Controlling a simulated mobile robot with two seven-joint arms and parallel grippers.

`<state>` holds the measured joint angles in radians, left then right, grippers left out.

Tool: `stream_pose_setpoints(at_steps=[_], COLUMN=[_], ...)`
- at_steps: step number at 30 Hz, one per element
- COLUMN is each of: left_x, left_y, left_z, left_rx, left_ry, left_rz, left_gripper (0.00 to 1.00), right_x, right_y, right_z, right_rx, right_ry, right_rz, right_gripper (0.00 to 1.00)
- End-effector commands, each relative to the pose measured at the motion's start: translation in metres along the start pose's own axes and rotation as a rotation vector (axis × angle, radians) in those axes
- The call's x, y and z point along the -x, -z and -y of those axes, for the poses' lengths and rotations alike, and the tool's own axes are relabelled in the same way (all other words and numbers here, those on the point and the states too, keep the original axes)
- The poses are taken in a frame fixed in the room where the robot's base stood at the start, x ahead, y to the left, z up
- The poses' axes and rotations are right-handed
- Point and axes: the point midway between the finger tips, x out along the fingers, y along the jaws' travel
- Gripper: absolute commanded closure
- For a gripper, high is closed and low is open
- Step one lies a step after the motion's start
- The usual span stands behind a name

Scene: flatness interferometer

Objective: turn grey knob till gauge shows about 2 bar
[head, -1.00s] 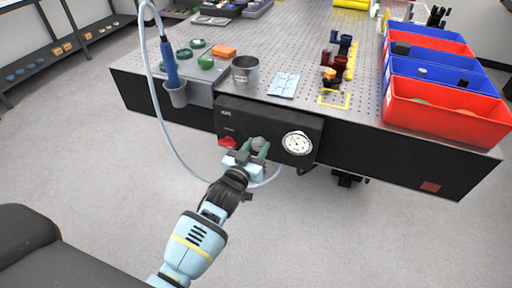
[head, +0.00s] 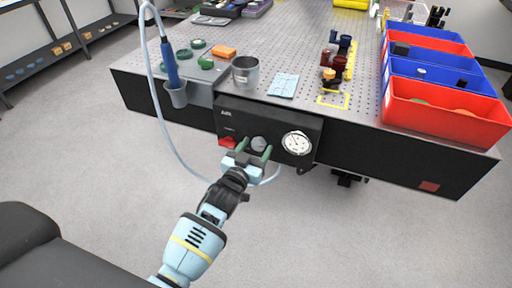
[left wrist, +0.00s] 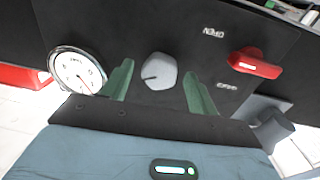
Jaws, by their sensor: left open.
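The grey knob (head: 259,143) sits on the front of a black panel under the table edge. It also shows in the left wrist view (left wrist: 160,71), with a dark mark on its face pointing left. My left gripper (head: 254,149) is open, its green fingertips on either side of the knob with gaps between. The fingers (left wrist: 159,88) also show apart in the left wrist view, holding nothing. The round white gauge (head: 297,143) is right of the knob in the head view. Its red needle shows in the left wrist view (left wrist: 78,72), but the scale is too small to read. My right gripper is not in view.
A red lever (head: 228,141) is left of the knob on the panel. A pale hose (head: 170,142) hangs left and loops below it. The perforated table (head: 300,55) carries a metal cup (head: 245,70) and blue and red bins (head: 445,108). Open floor lies in front.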

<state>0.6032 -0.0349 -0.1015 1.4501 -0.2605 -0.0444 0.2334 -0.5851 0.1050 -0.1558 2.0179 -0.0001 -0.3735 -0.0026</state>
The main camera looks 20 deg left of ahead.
Motion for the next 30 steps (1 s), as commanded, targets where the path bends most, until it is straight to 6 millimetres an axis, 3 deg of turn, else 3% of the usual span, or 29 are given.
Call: stream_pose_setpoints(at_steps=[9,15,30], left_x=[0.046,0.067,0.072], left_y=[-0.001,-0.001,0.000], left_z=[0.000,0.000,0.000], left_rx=[-0.001,0.000,0.000], left_ry=[-0.001,0.000,0.000], left_rz=[0.002,0.002,0.001], left_gripper=[0.41,0.41,0.41], right_x=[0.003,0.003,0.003], right_y=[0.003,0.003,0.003], right_z=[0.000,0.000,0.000], right_rx=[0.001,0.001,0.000], right_ry=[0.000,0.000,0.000], right_rz=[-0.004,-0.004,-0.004], right_gripper=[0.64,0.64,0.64])
